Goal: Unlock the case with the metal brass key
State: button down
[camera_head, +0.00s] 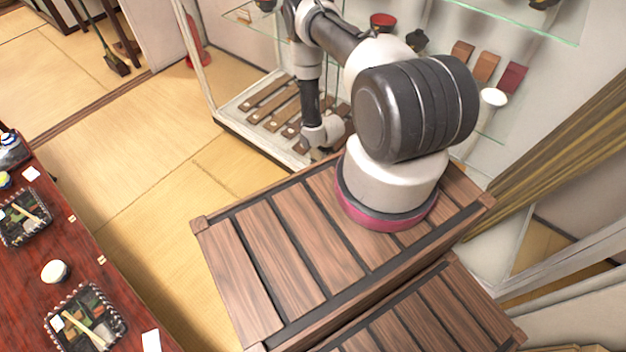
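The glass display case (245,136) with a pale frame stands at the upper middle, beyond the mount of my arm. Its front post is at the left and its glass shelves run to the right. My arm reaches up and then down in front of the case, with its lower links close to the case's bottom level. My gripper cannot be made out; the arm's visible end is a pale wrist joint. No brass key and no lock can be seen. I cannot tell whether the case is locked.
Inside the case are dark wooden slats (268,92), a red bowl (382,20), a white bowl (493,97) and coloured blocks (486,67). A red-brown table (30,290) with bento trays (86,318) stands at the left. Tatami floor (150,180) lies clear between table and case.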

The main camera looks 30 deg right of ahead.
jog(key=s+d+x, duration=0.1)
jog(key=x, duration=1.2)
jog(key=shift+s+a+f, duration=0.15)
jog(key=shift+a+f, duration=0.1)
jog(key=shift+f, duration=0.2)
